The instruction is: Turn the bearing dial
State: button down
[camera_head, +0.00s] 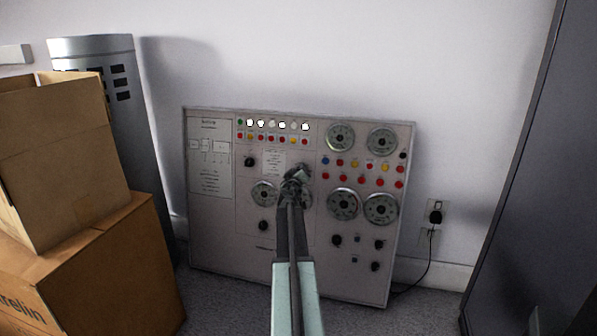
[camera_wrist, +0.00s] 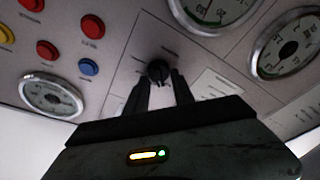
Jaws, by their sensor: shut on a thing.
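A grey control panel (camera_head: 222,242) leans against the wall. It carries round gauges, coloured buttons and black knobs. In the wrist view, a small black dial (camera_wrist: 158,71) sits on the panel face (camera_wrist: 118,28) between printed marks too blurred to read. My gripper (camera_wrist: 158,82) is shut on this dial, one finger on each side. In the head view, my gripper (camera_head: 294,176) reaches the middle of the panel and hides the dial. I cannot read which label the dial bears.
Cardboard boxes (camera_head: 95,275) are stacked at the left, before a grey cylinder (camera_head: 115,120). A dark cabinet (camera_head: 540,170) stands at the right. A wall socket (camera_head: 435,214) with a plugged cable is right of the panel. Gauges (camera_wrist: 290,47) sit close to the dial.

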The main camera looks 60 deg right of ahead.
jog(key=shift+w+a+n, duration=0.1)
jog(key=shift+w+n, duration=0.05)
jog(key=shift+n, duration=0.15)
jog(key=c, duration=1.1)
grip_release()
jog(key=v, duration=0.7)
jog(key=shift+s+a, duration=0.3)
